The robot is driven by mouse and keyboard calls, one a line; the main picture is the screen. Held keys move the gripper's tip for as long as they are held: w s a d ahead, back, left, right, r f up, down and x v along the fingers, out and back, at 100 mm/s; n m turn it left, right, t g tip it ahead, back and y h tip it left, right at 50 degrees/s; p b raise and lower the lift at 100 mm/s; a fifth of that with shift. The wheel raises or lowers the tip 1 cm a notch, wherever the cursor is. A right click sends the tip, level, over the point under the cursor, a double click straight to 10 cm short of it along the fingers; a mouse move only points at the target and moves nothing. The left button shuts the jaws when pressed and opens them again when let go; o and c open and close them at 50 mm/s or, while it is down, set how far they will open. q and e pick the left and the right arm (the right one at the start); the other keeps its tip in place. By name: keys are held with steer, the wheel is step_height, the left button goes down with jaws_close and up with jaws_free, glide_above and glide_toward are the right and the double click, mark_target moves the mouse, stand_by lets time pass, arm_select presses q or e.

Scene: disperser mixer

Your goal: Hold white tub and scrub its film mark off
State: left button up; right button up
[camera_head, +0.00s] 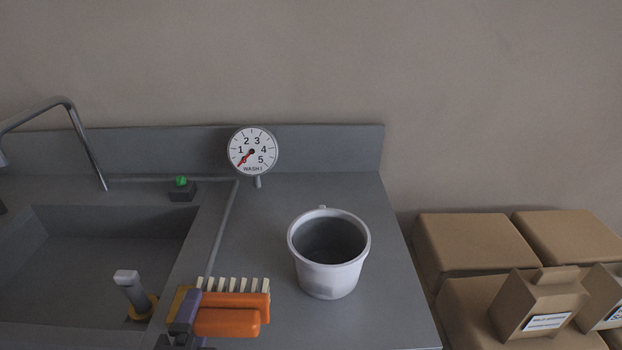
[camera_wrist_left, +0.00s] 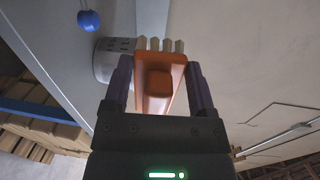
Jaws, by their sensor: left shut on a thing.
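The white tub (camera_head: 329,278) stands upright on the grey counter, its open top facing up and its inside dark. No film mark can be made out on it in the head view. My left gripper (camera_head: 186,312) is shut on an orange brush (camera_head: 232,318) with a row of pale bristles, left of the tub and apart from it. In the left wrist view the brush (camera_wrist_left: 156,88) sits between both fingers of the left gripper (camera_wrist_left: 158,82). A pale round body with small dark marks (camera_wrist_left: 113,62) shows beside the bristles, partly hidden; I cannot tell if it is the tub.
A sink (camera_head: 70,240) with a faucet (camera_head: 82,140) lies left. A grey-handled tool with a yellow base (camera_head: 130,290) stands near it. A dial marked WASH (camera_head: 252,151), needle near its low end, and a green button (camera_head: 182,181) are behind. Cardboard boxes (camera_head: 470,245) are right.

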arm_select(q)
steer(key=shift+w+d+f, duration=0.1)
steer(key=shift+d+f, duration=0.05)
steer(key=w+d+f+m+h, duration=0.1)
steer(key=w+d+f, duration=0.1)
steer(key=d+f, duration=0.1)
steer(key=w+d+f+m+h, duration=0.1)
steer(key=w+d+f+h, duration=0.1)
steer(key=d+f, duration=0.1)
steer(key=w+d+f+m+g+h, duration=0.1)
steer(key=w+d+f+h, duration=0.1)
steer(key=w+d+f, duration=0.1)
steer(key=shift+f, duration=0.55)
steer(key=shift+w+d, duration=0.15)
steer(key=shift+w, duration=0.35)
